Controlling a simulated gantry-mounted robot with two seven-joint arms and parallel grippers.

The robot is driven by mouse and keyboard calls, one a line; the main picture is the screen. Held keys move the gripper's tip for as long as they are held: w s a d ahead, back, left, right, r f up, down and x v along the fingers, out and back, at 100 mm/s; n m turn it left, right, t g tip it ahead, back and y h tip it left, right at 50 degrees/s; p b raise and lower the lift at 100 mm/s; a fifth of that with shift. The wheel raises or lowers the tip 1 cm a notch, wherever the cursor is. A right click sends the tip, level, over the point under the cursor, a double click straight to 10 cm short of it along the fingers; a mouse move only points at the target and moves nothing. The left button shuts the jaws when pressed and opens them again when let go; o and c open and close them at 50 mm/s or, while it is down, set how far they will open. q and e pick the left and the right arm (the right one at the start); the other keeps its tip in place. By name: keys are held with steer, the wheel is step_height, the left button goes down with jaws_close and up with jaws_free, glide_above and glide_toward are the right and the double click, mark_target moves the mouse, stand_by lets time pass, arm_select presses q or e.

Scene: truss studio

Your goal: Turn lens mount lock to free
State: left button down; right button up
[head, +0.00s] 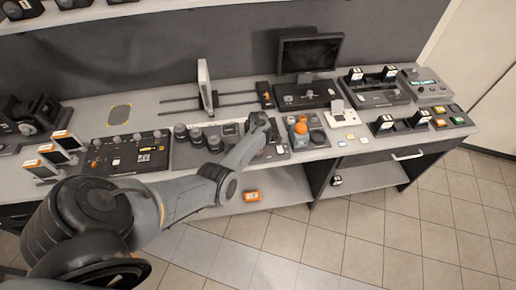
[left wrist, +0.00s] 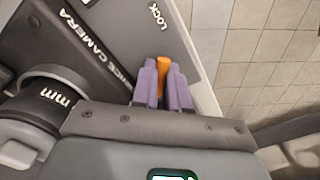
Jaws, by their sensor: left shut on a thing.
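In the left wrist view, an orange lever (left wrist: 163,63) stands on a grey panel (left wrist: 125,38) printed "LOCK" and, partly visible, "CAMERA". My left gripper (left wrist: 163,82) has its purple fingers closed around the lever, one on each side. The lever's tip shows between the fingers, near the "LOCK" word; its base is hidden. A dark lens barrel (left wrist: 42,105) marked "mm" lies left of the gripper. No "free" mark can be read. In the head view, my left arm reaches to the bench front and its hand hides the lever. My right gripper is not seen.
Three dark lenses (head: 197,137) stand left of the hand on the bench. An orange ball-like object (head: 301,127) stands close on its right. The floor before the bench is open.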

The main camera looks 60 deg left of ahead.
arm_select(q)
steer(key=n, duration=0.3)
steer(key=shift+n, duration=0.4)
steer(key=n+b, duration=0.1)
steer(key=n, duration=0.3)
steer(key=shift+n+b, duration=0.3)
steer(key=c, duration=1.2)
jaws_free()
steer(key=shift+o, duration=0.2)
step_height(320, 180, up, 11)
steer(key=p, duration=0.3)
steer(key=shift+p, duration=0.3)
